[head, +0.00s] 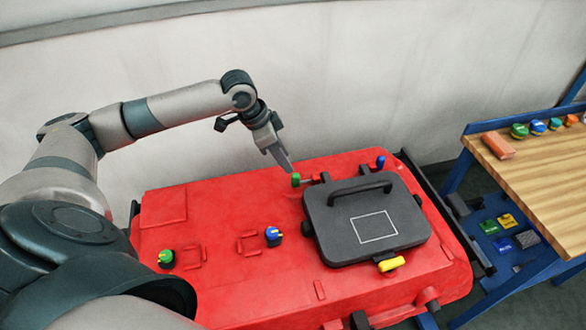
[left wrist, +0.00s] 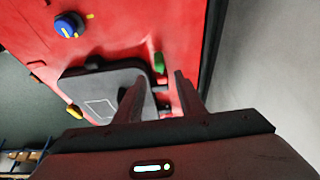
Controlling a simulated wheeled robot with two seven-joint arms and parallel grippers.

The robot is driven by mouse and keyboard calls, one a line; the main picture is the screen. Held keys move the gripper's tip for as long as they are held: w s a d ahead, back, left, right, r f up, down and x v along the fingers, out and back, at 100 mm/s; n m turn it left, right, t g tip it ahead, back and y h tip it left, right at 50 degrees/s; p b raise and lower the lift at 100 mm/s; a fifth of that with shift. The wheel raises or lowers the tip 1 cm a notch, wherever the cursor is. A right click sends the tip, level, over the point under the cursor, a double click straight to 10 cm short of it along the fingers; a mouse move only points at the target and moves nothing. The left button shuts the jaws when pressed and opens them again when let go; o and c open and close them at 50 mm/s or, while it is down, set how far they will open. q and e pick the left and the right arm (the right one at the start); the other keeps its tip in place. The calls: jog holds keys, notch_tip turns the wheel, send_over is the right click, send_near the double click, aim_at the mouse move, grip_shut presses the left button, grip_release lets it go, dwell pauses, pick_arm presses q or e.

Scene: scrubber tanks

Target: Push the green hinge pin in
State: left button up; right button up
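The green hinge pin (head: 296,180) sticks out at the left end of the hinge along the back edge of the dark grey lid (head: 345,242). A short length of shaft shows between its green head and the hinge. It also shows in the left wrist view (left wrist: 158,63), ahead of the fingertips. My left gripper (head: 289,169) points down just above and beside the green head. In the left wrist view its two fingers (left wrist: 160,78) stand apart with nothing between them. I cannot tell whether a fingertip touches the pin. My right gripper is not in view.
A blue pin (head: 380,162) stands at the hinge's right end. The lid has a raised handle (head: 360,187) and a yellow latch (head: 391,264). Green (head: 166,257) and blue (head: 273,234) knobs sit on the red tank top (head: 220,215). A wooden bench (head: 545,175) stands right.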

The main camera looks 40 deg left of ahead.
aim_at(295, 174)
pick_arm(q)
jog(key=p+x, duration=0.1)
jog(key=x, duration=0.6)
jog(key=shift+f, duration=0.1)
